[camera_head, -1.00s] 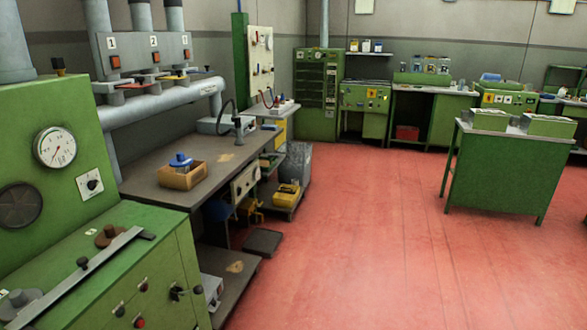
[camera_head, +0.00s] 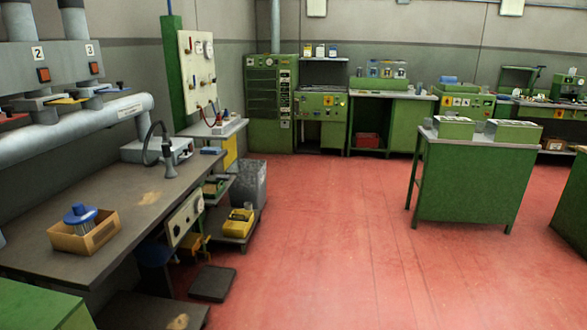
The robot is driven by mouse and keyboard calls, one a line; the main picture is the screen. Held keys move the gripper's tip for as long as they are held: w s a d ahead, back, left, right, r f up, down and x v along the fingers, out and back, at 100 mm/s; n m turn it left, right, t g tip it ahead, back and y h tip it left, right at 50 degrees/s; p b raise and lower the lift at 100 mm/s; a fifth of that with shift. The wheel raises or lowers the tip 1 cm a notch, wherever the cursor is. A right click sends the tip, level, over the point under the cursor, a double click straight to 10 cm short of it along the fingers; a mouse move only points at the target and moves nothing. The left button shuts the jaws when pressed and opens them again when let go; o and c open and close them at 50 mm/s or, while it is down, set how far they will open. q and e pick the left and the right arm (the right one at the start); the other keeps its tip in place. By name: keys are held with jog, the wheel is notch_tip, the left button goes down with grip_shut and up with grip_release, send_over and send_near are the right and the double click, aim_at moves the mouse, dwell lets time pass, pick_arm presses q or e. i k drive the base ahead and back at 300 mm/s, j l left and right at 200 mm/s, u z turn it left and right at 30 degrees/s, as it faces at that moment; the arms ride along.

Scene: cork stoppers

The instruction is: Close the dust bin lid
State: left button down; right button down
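A grey, box-shaped metal container (camera_head: 252,184) stands on the floor past the far end of the left workbench and may be the dust bin. It is partly hidden by the low shelf unit in front of it. I cannot tell whether it has a lid or whether the lid is open. Neither of my grippers is in view.
The left workbench (camera_head: 128,213) carries a cardboard box (camera_head: 86,238). A dark flat slab (camera_head: 212,283) lies on the floor beside it. A yellow case (camera_head: 237,222) sits on a low shelf. A green table (camera_head: 466,184) stands right. The red floor (camera_head: 330,250) between is clear.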

aim_at(230, 145)
jog(key=i, duration=3.35)
jog(key=i+l+u, duration=0.1)
jog(key=i, duration=0.45)
jog(key=i+l+u, duration=0.1)
jog(key=i, duration=0.45)
jog(key=i+l+u, duration=0.1)
jog(key=i, duration=0.45)
jog(key=i+l+u, duration=0.15)
jog(key=i+u, duration=0.3)
jog(key=i+l+u, duration=0.2)
jog(key=u, duration=0.25)
jog(key=i+l+u, duration=0.25)
jog(key=l+u, duration=0.2)
jog(key=i+l+u, duration=0.2)
jog(key=l+u, duration=0.25)
